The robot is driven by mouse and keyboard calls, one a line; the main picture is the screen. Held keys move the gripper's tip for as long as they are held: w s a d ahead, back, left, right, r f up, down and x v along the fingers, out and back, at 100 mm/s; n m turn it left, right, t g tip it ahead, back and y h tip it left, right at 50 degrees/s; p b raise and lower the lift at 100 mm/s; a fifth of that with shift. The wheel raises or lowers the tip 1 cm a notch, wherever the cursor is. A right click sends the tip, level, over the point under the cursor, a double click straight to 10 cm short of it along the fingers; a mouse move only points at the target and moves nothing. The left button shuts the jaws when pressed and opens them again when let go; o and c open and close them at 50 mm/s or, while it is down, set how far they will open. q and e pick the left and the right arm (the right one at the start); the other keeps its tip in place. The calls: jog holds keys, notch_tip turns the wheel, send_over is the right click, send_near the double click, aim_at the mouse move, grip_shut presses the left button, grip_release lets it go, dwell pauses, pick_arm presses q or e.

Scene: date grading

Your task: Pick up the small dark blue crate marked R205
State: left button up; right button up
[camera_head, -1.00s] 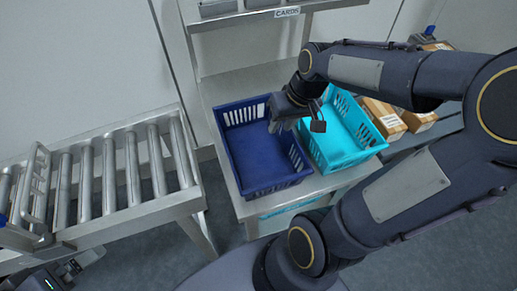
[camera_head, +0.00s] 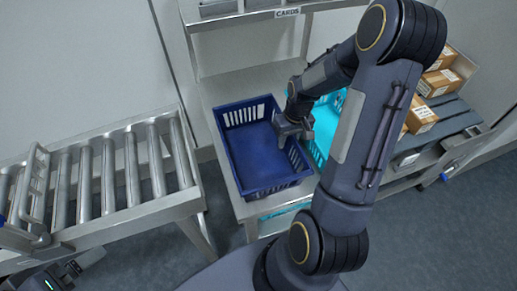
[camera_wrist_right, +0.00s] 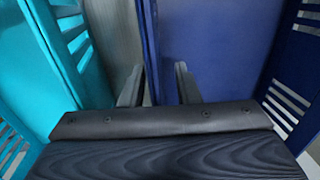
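The dark blue crate (camera_head: 262,160) stands upright and empty on the metal stand, left of a cyan crate (camera_head: 325,125). No R205 marking is readable. My right gripper (camera_head: 293,130) is at the blue crate's right wall, beside the cyan crate. In the right wrist view, the gripper (camera_wrist_right: 158,88) is open, with the top of the blue crate's wall (camera_wrist_right: 150,45) between its fingers. One finger is over the gap between the crates, the other over the blue crate's inside (camera_wrist_right: 215,50). At the lower left edge, what appears to be my left gripper (camera_head: 74,268) is small and dark.
A roller conveyor (camera_head: 108,178) stands to the left, with a floor gap before the stand. A shelf with a CARDS label (camera_head: 287,12) rises behind. Cardboard boxes (camera_head: 422,116) lie on another surface at the right. The cyan crate (camera_wrist_right: 60,60) is close beside the gripper.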

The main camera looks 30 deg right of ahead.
jog(key=shift+f, duration=0.1)
grip_shut()
dwell(0.4)
